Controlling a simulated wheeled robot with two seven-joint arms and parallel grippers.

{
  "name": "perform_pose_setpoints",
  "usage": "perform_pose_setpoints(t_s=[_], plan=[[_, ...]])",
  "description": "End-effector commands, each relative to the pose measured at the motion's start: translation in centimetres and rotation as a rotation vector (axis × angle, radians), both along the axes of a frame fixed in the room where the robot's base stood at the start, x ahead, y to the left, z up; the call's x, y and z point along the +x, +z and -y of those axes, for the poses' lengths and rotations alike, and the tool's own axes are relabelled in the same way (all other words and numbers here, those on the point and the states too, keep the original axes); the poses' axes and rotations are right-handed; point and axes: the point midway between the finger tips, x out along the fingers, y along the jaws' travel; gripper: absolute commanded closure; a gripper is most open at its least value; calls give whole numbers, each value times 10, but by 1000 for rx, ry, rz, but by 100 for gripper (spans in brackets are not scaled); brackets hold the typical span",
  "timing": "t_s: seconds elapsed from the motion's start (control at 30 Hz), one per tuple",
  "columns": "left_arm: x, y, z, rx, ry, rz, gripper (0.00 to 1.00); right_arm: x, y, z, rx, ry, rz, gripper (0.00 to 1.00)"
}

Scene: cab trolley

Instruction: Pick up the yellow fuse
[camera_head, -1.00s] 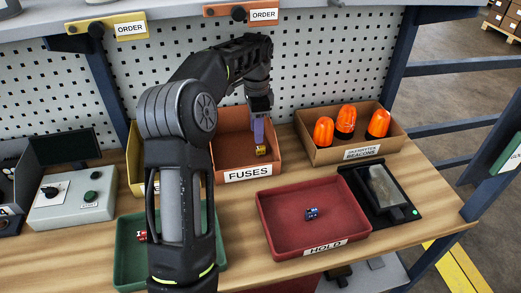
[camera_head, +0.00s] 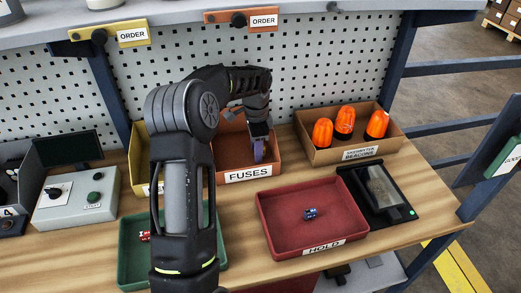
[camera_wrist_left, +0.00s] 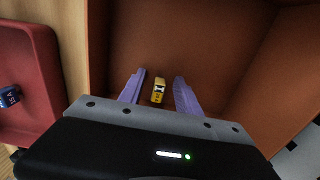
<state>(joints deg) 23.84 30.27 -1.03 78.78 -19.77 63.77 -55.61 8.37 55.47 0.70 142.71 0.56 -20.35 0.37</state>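The yellow fuse (camera_wrist_left: 158,91) lies on the floor of the orange-brown FUSES bin (camera_head: 230,162). In the left wrist view it sits between the two purple fingers of my left gripper (camera_wrist_left: 158,88), with a gap on each side. The fingers are apart and hold nothing. In the head view my left gripper (camera_head: 259,151) reaches down into the FUSES bin on its right side, and I cannot make out the fuse there. My right gripper is in neither view.
A red HOLD tray (camera_head: 275,231) with a blue fuse (camera_head: 310,213) lies in front of the bin. A green tray (camera_head: 131,263) holds a red fuse (camera_head: 145,236). The beacons box (camera_head: 326,156) stands to the right, a yellow bin (camera_head: 137,168) to the left.

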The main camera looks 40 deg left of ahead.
Motion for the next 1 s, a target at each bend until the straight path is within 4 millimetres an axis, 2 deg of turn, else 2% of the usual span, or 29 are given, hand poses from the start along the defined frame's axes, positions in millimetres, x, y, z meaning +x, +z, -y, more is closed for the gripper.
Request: perform_pose_setpoints(t_s=[0.6, 1.0], plan=[[0, -1, 0, 0, 0, 1, 61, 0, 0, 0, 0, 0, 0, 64], [0, -1, 0, 0, 0, 1, 94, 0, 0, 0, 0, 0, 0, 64]])
